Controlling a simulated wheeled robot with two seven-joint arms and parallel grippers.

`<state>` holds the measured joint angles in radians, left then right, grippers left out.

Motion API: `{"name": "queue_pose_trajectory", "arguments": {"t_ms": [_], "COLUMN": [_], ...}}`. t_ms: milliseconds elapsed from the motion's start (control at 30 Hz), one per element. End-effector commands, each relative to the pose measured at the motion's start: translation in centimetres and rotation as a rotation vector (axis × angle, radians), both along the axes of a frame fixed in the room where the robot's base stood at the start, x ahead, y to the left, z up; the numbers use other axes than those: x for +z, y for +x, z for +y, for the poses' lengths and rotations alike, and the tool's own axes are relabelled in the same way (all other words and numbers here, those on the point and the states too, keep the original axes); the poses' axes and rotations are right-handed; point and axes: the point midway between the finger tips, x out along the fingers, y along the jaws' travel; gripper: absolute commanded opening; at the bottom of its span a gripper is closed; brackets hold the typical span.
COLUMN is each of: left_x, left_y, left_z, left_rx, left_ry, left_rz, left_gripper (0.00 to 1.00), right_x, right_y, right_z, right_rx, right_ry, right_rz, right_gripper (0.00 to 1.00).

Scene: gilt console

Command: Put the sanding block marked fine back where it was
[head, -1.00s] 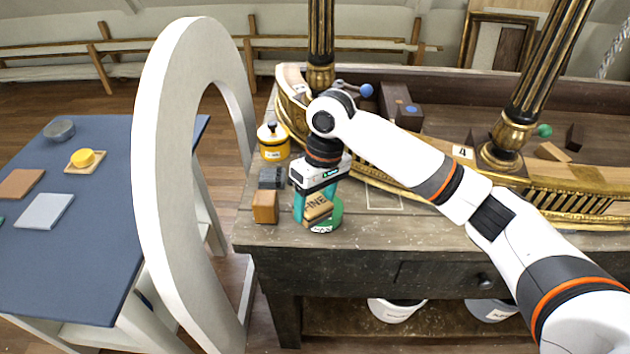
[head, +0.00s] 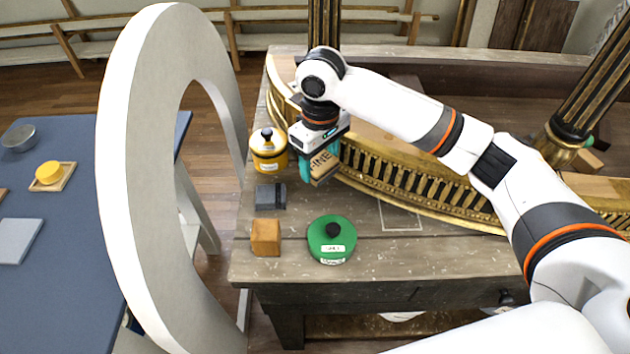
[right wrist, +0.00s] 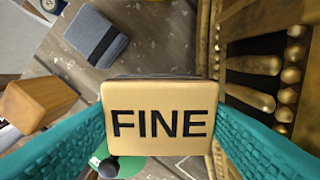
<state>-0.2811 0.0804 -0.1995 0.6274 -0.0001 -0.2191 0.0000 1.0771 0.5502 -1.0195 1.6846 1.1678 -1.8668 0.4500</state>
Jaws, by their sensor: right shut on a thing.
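The sanding block marked FINE (head: 323,166) is tan with black letters. My right gripper (head: 318,170) is shut on it, and the right wrist view shows the block (right wrist: 158,116) between the two teal fingers, its lettered face toward the camera. In the head view it is over the bench (head: 350,275), beside the gilt console's curved front (head: 410,175) and behind the green round tin (head: 331,240). I cannot tell whether it touches the bench. A thin rectangular outline (head: 401,217) is drawn on the bench to the right. My left gripper is not in view.
A grey block (head: 270,197), an orange-brown wooden block (head: 265,238) and a yellow jar (head: 268,150) stand left of the gripper. A large pale oval ring (head: 130,180) rises between the bench and a blue table (head: 60,240).

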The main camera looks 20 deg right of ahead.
Motion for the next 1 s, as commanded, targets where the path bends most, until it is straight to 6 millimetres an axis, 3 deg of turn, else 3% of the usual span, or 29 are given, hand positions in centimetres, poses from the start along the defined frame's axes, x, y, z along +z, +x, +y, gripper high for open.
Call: {"name": "queue_pose_trajectory", "arguments": {"t_ms": [100,367,600,833,867,900,1000], "left_x": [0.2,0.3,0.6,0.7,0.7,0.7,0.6], "left_y": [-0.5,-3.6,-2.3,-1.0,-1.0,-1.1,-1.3], "left_z": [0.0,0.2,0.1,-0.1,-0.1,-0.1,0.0], "left_rx": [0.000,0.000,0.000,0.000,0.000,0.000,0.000], "left_ry": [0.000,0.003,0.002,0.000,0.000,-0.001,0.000], "left_rz": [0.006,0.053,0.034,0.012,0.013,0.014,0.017], "left_gripper": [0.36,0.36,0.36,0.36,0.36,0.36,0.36], "right_x": [-2.2,-5.1,-8.4,-8.7,-8.7,-8.7,-8.7], "right_y": [-0.1,-0.1,-0.1,-0.1,-0.2,-0.2,-0.2], "right_z": [-0.1,-0.1,-0.1,0.0,0.0,0.0,0.0], "right_rx": [-0.001,0.000,-0.001,0.001,0.001,0.001,0.001], "right_ry": [-0.003,-0.002,-0.002,-0.001,-0.001,-0.001,-0.001], "right_rz": [0.005,0.004,0.001,0.002,0.002,0.002,0.002], "right_gripper": [0.43,0.43,0.43,0.43,0.65,0.70,0.70]}}
